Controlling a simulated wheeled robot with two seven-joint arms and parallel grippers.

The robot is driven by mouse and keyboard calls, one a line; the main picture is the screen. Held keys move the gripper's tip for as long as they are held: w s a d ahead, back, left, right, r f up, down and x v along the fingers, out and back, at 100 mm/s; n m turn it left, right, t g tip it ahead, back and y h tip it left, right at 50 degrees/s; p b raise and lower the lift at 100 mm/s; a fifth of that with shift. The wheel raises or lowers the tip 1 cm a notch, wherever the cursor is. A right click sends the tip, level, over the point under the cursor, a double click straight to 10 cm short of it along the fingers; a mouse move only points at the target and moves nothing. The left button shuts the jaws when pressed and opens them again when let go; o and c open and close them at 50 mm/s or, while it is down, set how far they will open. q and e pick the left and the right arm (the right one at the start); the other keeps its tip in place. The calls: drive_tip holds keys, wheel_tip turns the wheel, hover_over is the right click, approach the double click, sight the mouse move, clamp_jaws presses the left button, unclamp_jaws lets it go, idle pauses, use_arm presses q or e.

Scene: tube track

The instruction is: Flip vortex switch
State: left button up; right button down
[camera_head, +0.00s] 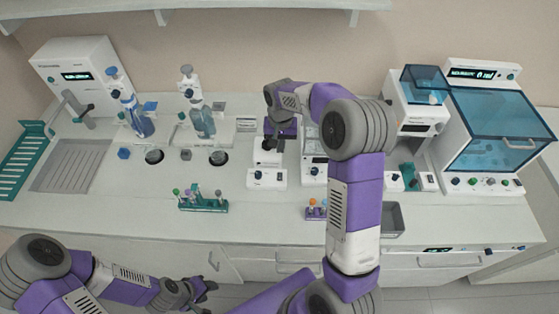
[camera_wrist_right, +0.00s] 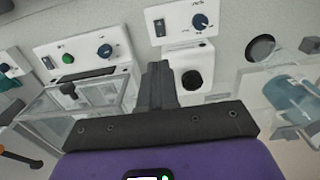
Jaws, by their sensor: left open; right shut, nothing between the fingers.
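The vortex mixer (camera_head: 266,178) is a small white device on the bench in the head view, with a dark top cup and a front panel. In the right wrist view its panel (camera_wrist_right: 182,24) shows a dark rocker switch (camera_wrist_right: 160,28) and a blue knob (camera_wrist_right: 200,22); the black cup (camera_wrist_right: 193,80) is closer. My right gripper (camera_wrist_right: 158,68) is shut and empty, with its tips beside the cup and apart from the switch in the picture. The switch's position is too small to tell. My left gripper (camera_head: 205,287) is open and empty, low in front of the bench.
A clear-lidded device with knobs (camera_wrist_right: 88,62) stands directly beside the mixer. Tube racks (camera_head: 204,203) stand near the front edge. Blue bottles (camera_head: 203,122) stand at the left, and a large blue-lidded machine (camera_head: 500,125) at the right. Bench in front of the mixer is mostly clear.

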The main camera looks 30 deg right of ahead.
sight(281, 174)
use_arm(q)
drive_tip(key=shift+r+p, duration=0.45)
use_arm(e)
wheel_tip(281, 174, down, 14)
drive_tip(key=shift+r, duration=0.15)
drive_tip(key=shift+d, duration=0.1)
